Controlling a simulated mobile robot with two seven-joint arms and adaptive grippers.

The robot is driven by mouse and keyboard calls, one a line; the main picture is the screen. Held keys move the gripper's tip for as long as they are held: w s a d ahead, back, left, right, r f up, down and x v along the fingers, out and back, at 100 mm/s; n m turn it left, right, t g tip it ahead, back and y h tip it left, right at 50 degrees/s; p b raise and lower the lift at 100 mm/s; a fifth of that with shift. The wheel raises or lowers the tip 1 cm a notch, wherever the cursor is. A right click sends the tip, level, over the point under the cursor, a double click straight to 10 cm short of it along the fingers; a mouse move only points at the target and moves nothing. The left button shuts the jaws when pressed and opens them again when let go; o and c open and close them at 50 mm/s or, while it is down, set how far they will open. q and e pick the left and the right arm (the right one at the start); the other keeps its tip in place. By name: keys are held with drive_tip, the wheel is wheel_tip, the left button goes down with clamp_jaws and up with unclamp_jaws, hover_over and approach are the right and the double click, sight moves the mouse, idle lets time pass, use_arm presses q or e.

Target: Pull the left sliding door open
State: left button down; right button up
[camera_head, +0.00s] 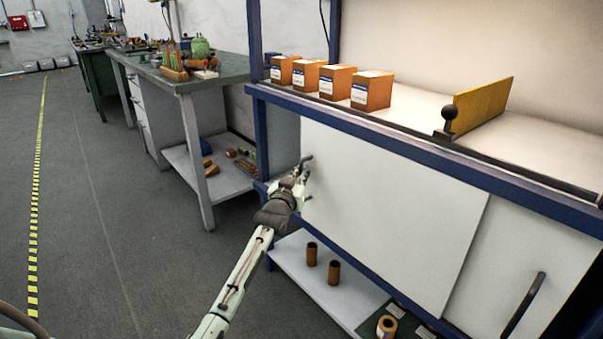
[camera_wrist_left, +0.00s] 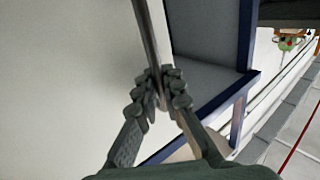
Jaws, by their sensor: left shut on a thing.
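The left sliding door (camera_head: 385,215) is a white panel below the blue-framed worktop. A grey gap (camera_head: 284,140) shows between its left edge and the blue corner post. Its dark bar handle (camera_head: 306,159) is near that edge. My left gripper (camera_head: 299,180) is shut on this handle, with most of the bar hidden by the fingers. In the left wrist view the fingers (camera_wrist_left: 160,88) close around the handle bar (camera_wrist_left: 151,35), beside the pale door (camera_wrist_left: 60,90). The right sliding door (camera_head: 540,255) has its own dark handle (camera_head: 524,305). My right gripper is not in view.
Several orange boxes (camera_head: 371,91) and a yellow plate (camera_head: 482,103) stand on the worktop. A lower shelf (camera_head: 300,270) holds brown cylinders (camera_head: 333,273) and a tape roll (camera_head: 386,327). A grey workbench (camera_head: 190,82) stands behind to the left. The floor (camera_head: 120,240) at left is clear.

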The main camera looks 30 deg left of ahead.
use_arm(q)
drive_tip(key=c, duration=1.9)
unclamp_jaws()
drive_tip(key=shift+f, duration=0.1)
drive_tip(key=s+d, duration=0.2)
drive_tip(key=s, duration=0.9)
drive_tip(key=shift+s+d, duration=0.15)
drive_tip(key=shift+s, duration=0.25)
